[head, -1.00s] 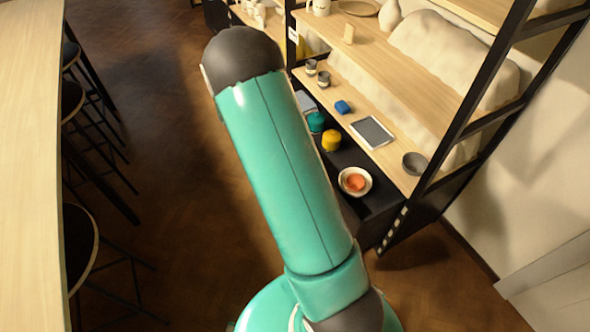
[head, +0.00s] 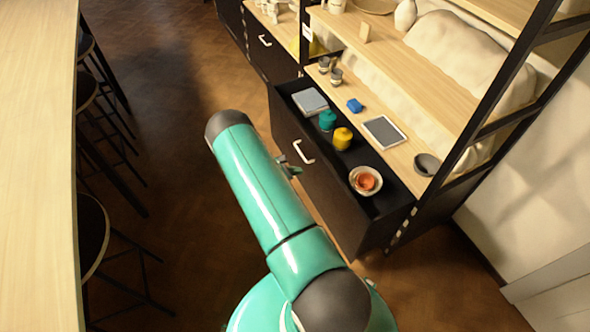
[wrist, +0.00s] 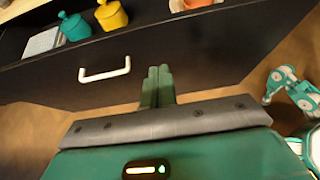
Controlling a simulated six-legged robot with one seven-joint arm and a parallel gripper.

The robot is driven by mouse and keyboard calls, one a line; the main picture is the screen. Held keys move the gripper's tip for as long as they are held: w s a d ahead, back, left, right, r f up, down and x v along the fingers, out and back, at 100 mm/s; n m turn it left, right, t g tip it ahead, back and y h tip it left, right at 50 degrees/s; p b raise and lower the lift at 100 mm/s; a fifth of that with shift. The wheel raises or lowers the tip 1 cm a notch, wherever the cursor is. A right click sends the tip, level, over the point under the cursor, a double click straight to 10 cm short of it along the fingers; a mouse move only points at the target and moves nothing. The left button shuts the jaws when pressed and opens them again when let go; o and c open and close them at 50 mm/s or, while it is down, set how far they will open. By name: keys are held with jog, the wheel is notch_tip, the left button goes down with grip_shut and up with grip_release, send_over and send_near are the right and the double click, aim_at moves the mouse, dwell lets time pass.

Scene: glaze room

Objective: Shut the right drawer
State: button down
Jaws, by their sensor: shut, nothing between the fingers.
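The right drawer (head: 318,193) is black with a white handle (head: 304,152) and stands pulled out from under the wooden shelf. In it are a grey flat item (head: 310,101), a teal jar (head: 327,121), a yellow jar (head: 342,138) and a white bowl (head: 365,181) with something orange inside. In the wrist view the drawer front (wrist: 200,56) lies just beyond my gripper (wrist: 158,72), with the handle (wrist: 105,75) left of the fingers. My gripper is shut and empty. I cannot tell whether its tips touch the front. In the head view my arm largely hides it.
Above the drawer, the shelf (head: 395,153) holds a framed tablet-like item (head: 384,132), a blue block (head: 355,105), small cups and a grey bowl (head: 427,164). A long counter (head: 38,170) with stools runs along the left. The floor (head: 180,110) between is clear.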

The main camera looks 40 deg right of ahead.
send_near(325, 167)
jog(key=x, duration=0.5)
jog(key=shift+a+f, duration=0.15)
jog(key=shift+f, duration=0.2)
jog(key=shift+s+d, duration=0.2)
jog(key=shift+d, duration=0.55)
jog(key=shift+d, duration=0.1)
